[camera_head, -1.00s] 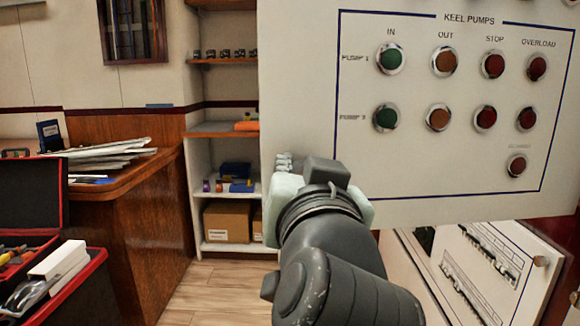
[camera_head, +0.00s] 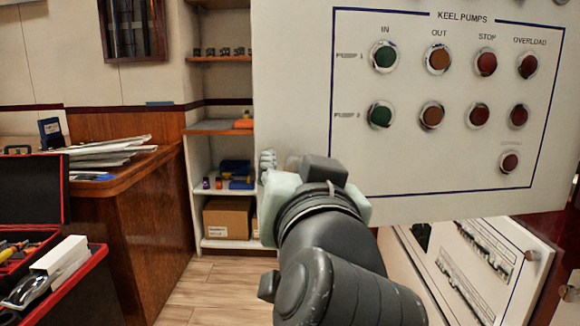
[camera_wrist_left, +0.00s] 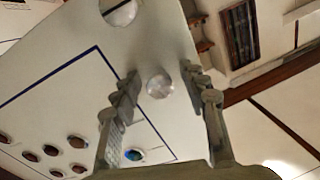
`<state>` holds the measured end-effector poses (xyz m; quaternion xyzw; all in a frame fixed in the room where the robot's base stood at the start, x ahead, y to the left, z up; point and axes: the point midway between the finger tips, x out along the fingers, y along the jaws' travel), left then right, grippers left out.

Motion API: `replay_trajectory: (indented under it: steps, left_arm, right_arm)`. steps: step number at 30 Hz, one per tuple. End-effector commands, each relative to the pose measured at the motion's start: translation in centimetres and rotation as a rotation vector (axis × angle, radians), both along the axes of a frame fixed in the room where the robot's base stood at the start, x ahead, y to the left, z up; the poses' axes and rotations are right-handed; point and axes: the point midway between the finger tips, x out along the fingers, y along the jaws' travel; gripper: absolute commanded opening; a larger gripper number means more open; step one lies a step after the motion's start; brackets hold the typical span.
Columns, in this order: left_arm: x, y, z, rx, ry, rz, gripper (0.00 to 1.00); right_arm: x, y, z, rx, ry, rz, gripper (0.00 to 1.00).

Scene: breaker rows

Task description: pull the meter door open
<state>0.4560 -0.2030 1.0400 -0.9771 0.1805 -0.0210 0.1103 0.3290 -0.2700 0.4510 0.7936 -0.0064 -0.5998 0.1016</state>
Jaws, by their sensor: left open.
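The meter door is the large white panel (camera_head: 293,105) labelled KEEL PUMPS, with green, orange and red round buttons, on the right of the head view. My left gripper (camera_head: 268,163) is at its lower left edge; one finger shows there and my wrist hides the other. In the left wrist view the gripper (camera_wrist_left: 160,77) is open, its fingers spread on either side of a small round knob (camera_wrist_left: 160,85) on the door face (camera_wrist_left: 75,85). I cannot tell whether either finger touches the knob. My right gripper is not in view.
A shelf with a cardboard box (camera_head: 227,218) stands behind at left. A wooden counter (camera_head: 135,215) and an open tool case (camera_head: 90,292) are at the left. Wooden floor between them is clear.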

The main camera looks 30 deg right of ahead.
Motion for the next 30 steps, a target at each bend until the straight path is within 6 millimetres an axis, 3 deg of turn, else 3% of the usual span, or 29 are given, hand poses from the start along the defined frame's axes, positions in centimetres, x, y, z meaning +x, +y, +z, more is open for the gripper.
replay_trajectory:
  steps: [8, 21, 30]
  left_arm:
    - [-0.2, 0.0, 0.0, 0.0, 0.001, 0.0, 0.44]
    - [-6.0, 2.2, 0.1, -0.001, -0.002, -0.003, 0.44]
    - [-7.0, 2.7, 0.0, 0.0, 0.001, 0.0, 0.44]
  right_arm:
    - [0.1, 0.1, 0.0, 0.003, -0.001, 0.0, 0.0]
    - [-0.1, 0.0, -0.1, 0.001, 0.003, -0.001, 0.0]
    - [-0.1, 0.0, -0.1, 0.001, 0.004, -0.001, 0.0]
